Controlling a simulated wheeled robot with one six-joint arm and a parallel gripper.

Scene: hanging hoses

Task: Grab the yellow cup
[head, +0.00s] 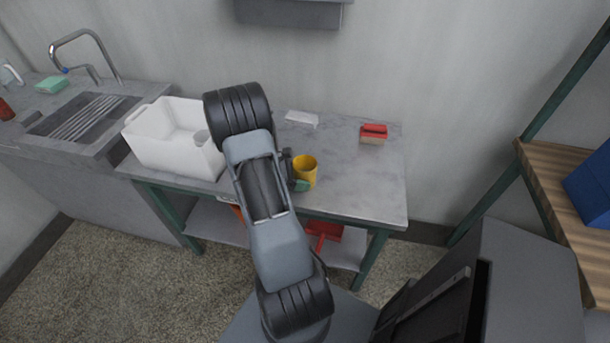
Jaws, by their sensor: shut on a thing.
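The yellow cup (305,171) is upright at the front middle of the grey table, just right of my arm. My gripper (299,177) is at the cup's left side, partly hidden behind my arm. A dark part of it shows beside the cup and a greenish fingertip shows low at the cup's front. The gripper is shut on the cup. I cannot tell whether the cup's base touches the table top.
A white bin (172,150) stands left on the table (365,185). A red and tan brush or sponge (373,134) and a white item (301,119) lie at the back. A sink (85,120) is left, a wooden shelf (560,175) right.

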